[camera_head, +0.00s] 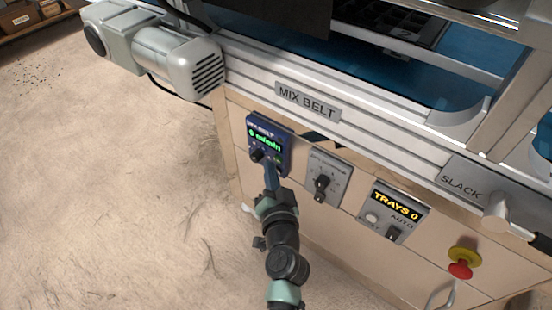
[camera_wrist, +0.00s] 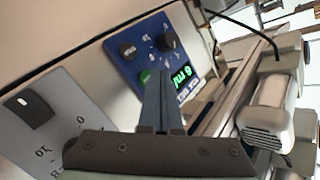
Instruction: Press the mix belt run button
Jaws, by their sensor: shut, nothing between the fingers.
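The blue mix belt panel (camera_head: 285,134) is on the machine's beige front, under the "MIX BELT" label. It has a green-lit display (camera_head: 266,140) and a black knob (camera_head: 257,156). In the wrist view the panel (camera_wrist: 125,72) shows rotated, with two black knobs, the green display (camera_wrist: 182,76) and a round green button (camera_wrist: 146,77). My gripper (camera_head: 270,166) is shut and empty, its fingers pointing at the panel's lower part. In the wrist view its fingertips (camera_wrist: 158,74) overlap the panel close beside the green button and partly hide it. I cannot tell whether they touch the panel.
A grey dial plate (camera_head: 326,178) and a "TRAYS 0" panel (camera_head: 396,210) sit to the right. A red emergency stop (camera_head: 461,268) is farther right. A grey motor (camera_head: 165,55) juts out at upper left. Open floor lies left.

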